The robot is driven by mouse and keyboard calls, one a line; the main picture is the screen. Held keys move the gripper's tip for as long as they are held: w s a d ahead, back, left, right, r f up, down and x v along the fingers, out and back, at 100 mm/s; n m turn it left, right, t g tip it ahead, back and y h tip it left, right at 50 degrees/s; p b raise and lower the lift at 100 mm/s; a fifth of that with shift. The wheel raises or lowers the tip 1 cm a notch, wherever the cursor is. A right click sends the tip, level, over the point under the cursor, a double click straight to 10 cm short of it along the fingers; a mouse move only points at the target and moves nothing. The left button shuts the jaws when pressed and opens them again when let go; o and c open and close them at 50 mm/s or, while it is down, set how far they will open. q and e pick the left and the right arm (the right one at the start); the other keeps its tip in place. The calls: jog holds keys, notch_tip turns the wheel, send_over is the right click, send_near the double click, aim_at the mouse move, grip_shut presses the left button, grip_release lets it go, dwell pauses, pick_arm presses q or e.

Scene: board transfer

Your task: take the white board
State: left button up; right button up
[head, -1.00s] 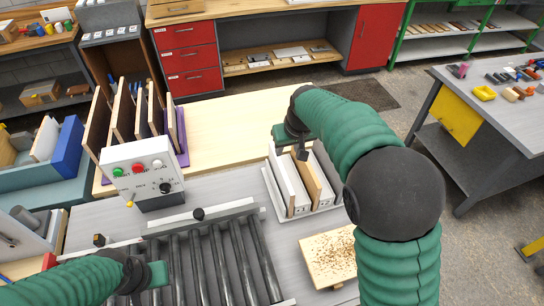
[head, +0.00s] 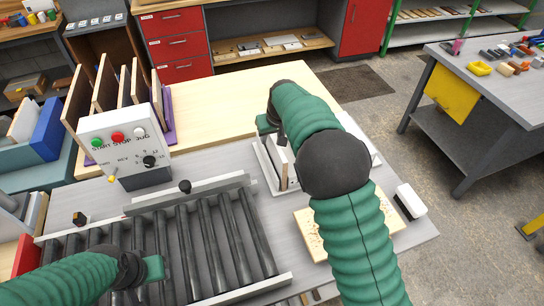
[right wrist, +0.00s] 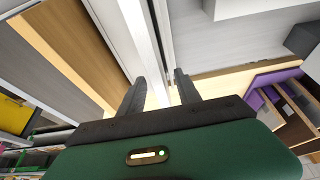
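The white board (head: 281,166) stands upright in the white rack (head: 262,178) on the grey bench, beside a wooden board that my right arm partly hides. My right gripper (head: 281,140) is over the top of the rack, pointing down. In the right wrist view its two dark fingers (right wrist: 158,82) are apart, with a long white edge, seemingly the white board (right wrist: 120,38), running between them. I cannot tell whether they touch it. My left gripper (head: 154,269) is over the rollers at lower left; its fingers are not clear.
A roller conveyor (head: 190,245) and a control box (head: 125,145) with buttons are on the left. A speckled wooden panel (head: 310,238) and a white brush-like block (head: 410,201) lie near my right arm. A purple rack (head: 170,117) holds upright wooden boards.

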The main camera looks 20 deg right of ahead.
jog(key=shift+w+f, duration=0.35)
jog(key=shift+w, duration=0.1)
jog(key=shift+s+d+r, duration=0.1)
jog(key=shift+s+r, duration=0.1)
jog(key=c, duration=0.6)
grip_shut()
jog(key=shift+f, duration=0.1)
